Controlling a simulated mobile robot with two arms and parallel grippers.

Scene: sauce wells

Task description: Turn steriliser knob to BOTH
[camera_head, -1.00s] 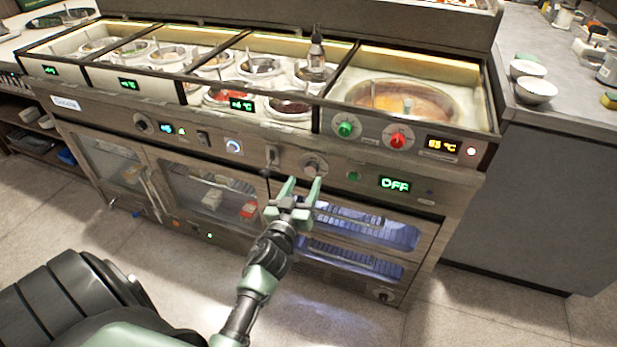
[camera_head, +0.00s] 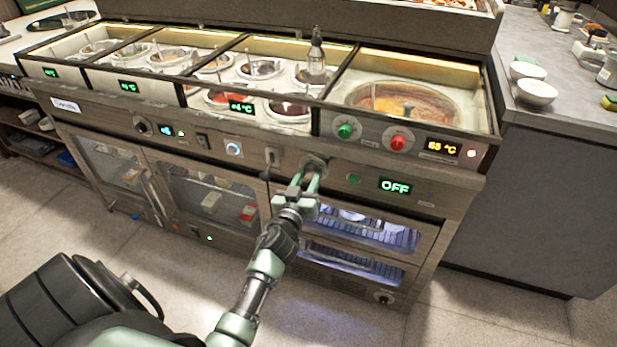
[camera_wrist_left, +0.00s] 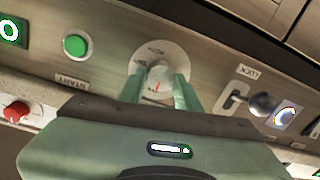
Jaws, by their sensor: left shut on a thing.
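The steriliser knob is a round grey knob (camera_wrist_left: 158,80) with a red pointer mark on a pale dial plate (camera_wrist_left: 159,56). Its lettering is too small to read. In the head view the knob's plate (camera_head: 314,161) is on the front panel, largely behind the fingertips. My left gripper (camera_head: 311,178) is shut on the knob, with one green finger on each side in the left wrist view (camera_wrist_left: 160,88). The display (camera_head: 395,187) right of the knob reads OFF in green. My right gripper is not in view.
A green button (camera_head: 354,179) sits between knob and display. A lock lever (camera_head: 271,158) and a blue-lit dial (camera_head: 233,148) are left of the knob. Green (camera_head: 346,130) and red (camera_head: 398,141) knobs are above. The lit glass-fronted steriliser drawers (camera_head: 365,232) are below.

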